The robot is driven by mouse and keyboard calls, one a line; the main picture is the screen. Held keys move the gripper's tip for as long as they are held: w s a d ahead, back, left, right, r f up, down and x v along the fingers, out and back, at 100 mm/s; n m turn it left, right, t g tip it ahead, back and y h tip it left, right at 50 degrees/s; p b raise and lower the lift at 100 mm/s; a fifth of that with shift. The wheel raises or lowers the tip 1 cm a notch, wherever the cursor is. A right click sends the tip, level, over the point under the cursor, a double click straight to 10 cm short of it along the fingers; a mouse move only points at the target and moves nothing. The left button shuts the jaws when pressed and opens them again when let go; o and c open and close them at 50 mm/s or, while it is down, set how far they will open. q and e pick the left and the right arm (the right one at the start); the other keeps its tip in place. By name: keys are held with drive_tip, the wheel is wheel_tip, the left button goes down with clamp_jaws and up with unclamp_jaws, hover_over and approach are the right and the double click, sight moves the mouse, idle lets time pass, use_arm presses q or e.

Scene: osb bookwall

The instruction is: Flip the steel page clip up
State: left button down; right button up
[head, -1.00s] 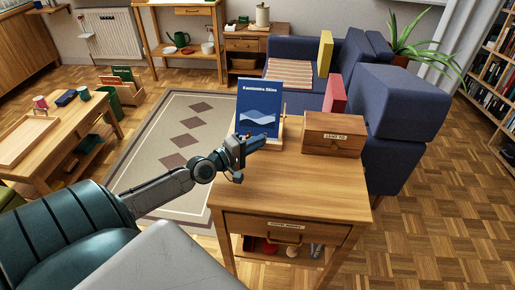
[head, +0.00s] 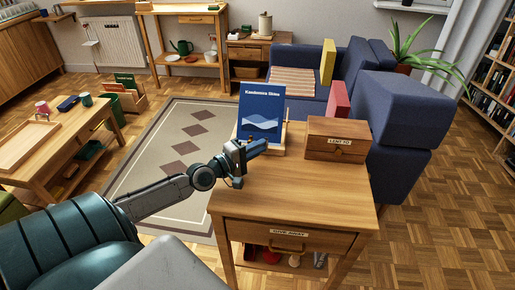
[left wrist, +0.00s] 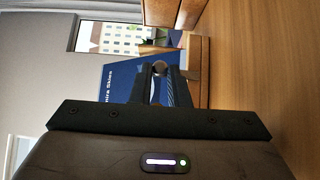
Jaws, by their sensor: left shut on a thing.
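The blue book (head: 261,112) with a white wave on its cover stands tilted back on a wooden stand (head: 284,138) on the small table. It also shows in the left wrist view (left wrist: 121,84), partly behind my fingers. My left gripper (head: 262,146) is at the book's lower front edge. In the left wrist view its two fingers (left wrist: 160,76) close together at a small rounded piece (left wrist: 159,67), which seems to be the steel page clip. The fingers hide most of it, so I cannot tell its angle. My right gripper is in neither view.
A wooden box (head: 337,140) labelled "LENT TO" stands right of the stand. The front of the small table (head: 290,195) is clear, with a drawer (head: 288,236) below.

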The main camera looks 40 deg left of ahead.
use_arm(q)
drive_tip(key=c, duration=1.4)
unclamp_jaws()
drive_tip(key=shift+s, duration=0.1)
